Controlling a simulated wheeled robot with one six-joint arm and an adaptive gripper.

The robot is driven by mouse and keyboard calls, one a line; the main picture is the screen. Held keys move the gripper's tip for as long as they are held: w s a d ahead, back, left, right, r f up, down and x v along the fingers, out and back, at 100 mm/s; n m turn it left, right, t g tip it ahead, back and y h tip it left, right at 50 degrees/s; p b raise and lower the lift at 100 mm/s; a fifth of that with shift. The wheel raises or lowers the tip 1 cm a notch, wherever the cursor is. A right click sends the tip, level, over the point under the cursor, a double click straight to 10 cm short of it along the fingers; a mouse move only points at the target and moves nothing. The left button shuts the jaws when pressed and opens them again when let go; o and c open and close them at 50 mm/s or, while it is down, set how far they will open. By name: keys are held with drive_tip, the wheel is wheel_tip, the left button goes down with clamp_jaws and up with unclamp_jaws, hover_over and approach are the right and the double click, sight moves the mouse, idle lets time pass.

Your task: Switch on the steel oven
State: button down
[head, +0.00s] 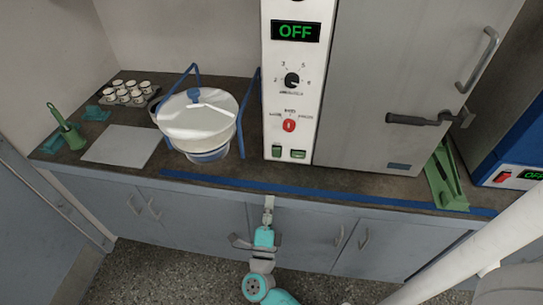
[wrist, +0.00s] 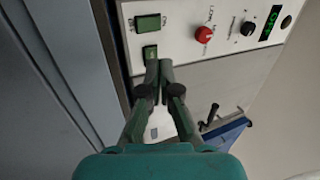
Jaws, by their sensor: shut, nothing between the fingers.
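The steel oven (head: 400,75) stands at the back of the bench with its grey door closed. Its white control panel (head: 297,110) has a display (head: 296,31) reading OFF in green, a black dial (head: 292,80), a red knob (head: 289,125) and two green switches at the bottom. My gripper (head: 269,203) is in front of the bench edge, below the panel. In the wrist view my gripper (wrist: 159,72) has its fingertips together, empty, overlapping the lower part of one green switch (wrist: 150,52). The other green switch (wrist: 148,23) is beside it. I cannot tell whether the fingertips touch the panel.
A white round vessel in a blue frame (head: 198,120) stands left of the oven. A grey plate (head: 122,145), small cups (head: 124,93) and a green brush (head: 66,130) are farther left. A green stand (head: 445,180) and a blue-fronted device (head: 510,150) are right.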

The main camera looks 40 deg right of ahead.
sight(276, 150)
drive_tip(key=shift+w+d+f+m, duration=0.15)
drive_tip(key=shift+w+m, duration=0.15)
drive_tip(key=shift+w, duration=0.15)
drive_tip(key=x, duration=1.4)
drive_tip(key=shift+s+d, duration=0.1)
drive_tip(key=shift+s, duration=0.05)
drive_tip(key=shift+w+d+r, duration=0.2)
drive_tip(key=shift+r, duration=0.05)
